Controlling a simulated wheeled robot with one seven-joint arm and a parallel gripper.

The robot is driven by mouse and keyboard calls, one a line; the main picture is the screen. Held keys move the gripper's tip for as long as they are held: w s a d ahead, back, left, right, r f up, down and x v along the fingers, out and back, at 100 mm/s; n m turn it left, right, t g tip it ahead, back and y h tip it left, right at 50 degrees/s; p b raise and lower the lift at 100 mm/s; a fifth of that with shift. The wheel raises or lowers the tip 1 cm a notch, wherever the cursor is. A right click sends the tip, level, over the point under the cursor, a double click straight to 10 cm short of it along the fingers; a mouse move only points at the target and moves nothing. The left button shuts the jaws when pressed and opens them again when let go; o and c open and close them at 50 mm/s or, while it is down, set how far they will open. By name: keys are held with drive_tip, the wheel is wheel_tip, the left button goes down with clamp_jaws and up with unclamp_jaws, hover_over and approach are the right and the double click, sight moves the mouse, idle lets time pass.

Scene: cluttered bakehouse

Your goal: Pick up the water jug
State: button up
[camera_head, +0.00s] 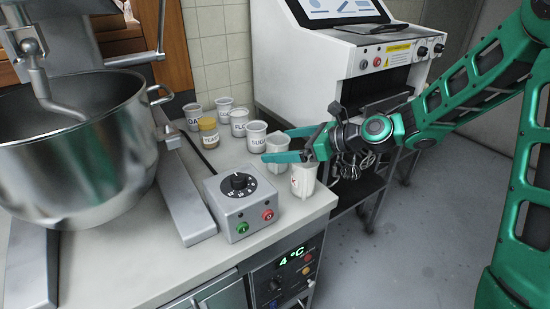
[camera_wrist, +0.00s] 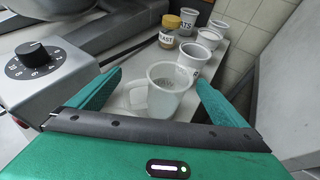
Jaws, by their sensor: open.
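A translucent jug, which looks like the water jug (camera_wrist: 166,100), stands upright between my gripper's fingers in the wrist view. Its round open rim faces up, and a greyish content shows inside. In the head view the jug (camera_head: 277,167) is partly hidden by a finger. My gripper (camera_head: 276,145) is open, with its two green fingers pointing left over the counter's right end. The fingers also show on either side of the jug in the wrist view (camera_wrist: 160,77); I cannot tell whether they touch it.
A whitish container with a red mark (camera_head: 303,181) stands at the counter edge below my gripper. Labelled cups, including one marked sugar (camera_head: 257,137), and a yeast jar (camera_head: 209,133) stand behind. A control box (camera_head: 240,200) and mixer bowl (camera_head: 90,150) are left; a white machine (camera_head: 335,65) stands behind.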

drive_tip(key=shift+w+a, duration=0.1)
drive_tip(key=shift+a, duration=0.15)
drive_tip(key=shift+d+f, duration=0.1)
drive_tip(key=c, duration=1.5)
